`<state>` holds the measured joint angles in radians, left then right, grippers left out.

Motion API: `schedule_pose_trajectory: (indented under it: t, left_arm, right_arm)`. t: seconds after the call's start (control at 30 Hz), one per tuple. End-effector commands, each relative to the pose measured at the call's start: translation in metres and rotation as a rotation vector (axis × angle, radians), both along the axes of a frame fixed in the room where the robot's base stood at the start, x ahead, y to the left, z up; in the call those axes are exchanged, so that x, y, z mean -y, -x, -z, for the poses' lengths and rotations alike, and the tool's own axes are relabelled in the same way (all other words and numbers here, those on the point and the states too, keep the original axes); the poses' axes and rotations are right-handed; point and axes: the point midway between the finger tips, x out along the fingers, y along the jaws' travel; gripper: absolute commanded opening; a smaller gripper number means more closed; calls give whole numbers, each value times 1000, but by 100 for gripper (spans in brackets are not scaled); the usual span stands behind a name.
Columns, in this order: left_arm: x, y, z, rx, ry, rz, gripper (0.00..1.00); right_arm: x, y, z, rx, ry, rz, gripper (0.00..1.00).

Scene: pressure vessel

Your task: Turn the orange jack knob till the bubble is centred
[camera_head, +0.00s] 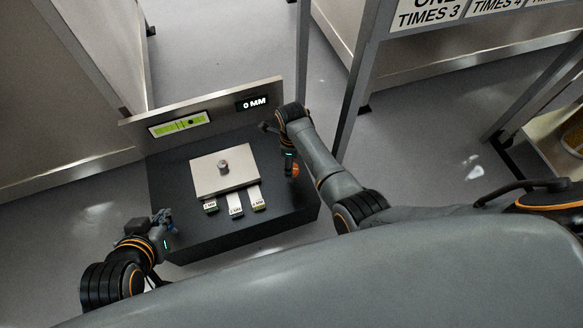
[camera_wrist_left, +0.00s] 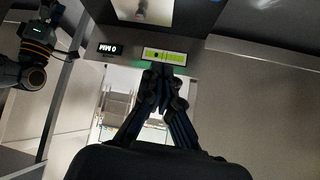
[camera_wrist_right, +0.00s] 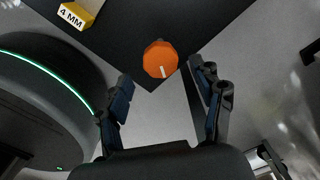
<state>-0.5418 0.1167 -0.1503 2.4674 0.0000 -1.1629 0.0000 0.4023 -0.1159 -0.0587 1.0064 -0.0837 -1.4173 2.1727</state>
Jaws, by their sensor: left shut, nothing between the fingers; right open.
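The orange jack knob (camera_head: 294,169) is at the right side of the dark base. It shows in the right wrist view (camera_wrist_right: 160,58), with a white mark on its face. My right gripper (camera_wrist_right: 160,76) is open, with the knob ahead between its spread fingers; contact cannot be told. The yellow-green bubble level (camera_head: 179,125) is on the back panel; its dark bubble (camera_head: 191,123) sits right of the middle. The level also shows in the left wrist view (camera_wrist_left: 172,57). My left gripper (camera_head: 163,215) is shut and empty at the base's left front.
The display (camera_head: 252,103) reads 0 MM. The dark base (camera_head: 180,185) bears a pale plate (camera_head: 207,178) with a small round piece (camera_head: 224,167). Several labelled blocks lie in front, including a 4 MM block (camera_wrist_right: 78,14). A grey frame post (camera_head: 350,85) stands behind my right arm.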

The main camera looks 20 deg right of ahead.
Motion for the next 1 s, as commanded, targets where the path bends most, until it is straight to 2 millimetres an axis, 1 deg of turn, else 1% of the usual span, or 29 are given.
schedule_pose_trajectory:
  t: [0.03,0.2,0.37,0.5,0.63,0.8,1.0]
  left_arm:
    - [3,-8,-2,48,11,4,0]
    - [13,-34,-23,212,47,15,0]
    - [22,-53,-47,365,83,26,0]
    - [28,-66,-70,500,114,35,0]
    - [33,-74,-92,625,145,43,0]
    - [39,-79,-120,775,183,52,0]
    - [42,-80,-143,896,213,57,0]
  right_arm:
    - [0,0,5,0,0,0,67]
    - [0,0,12,0,0,0,67]
    - [0,0,17,1,0,0,67]
    - [0,0,22,1,0,0,67]
    - [0,0,27,1,0,0,67]
    - [0,0,32,2,1,-1,67]
    - [0,0,36,0,1,-1,67]
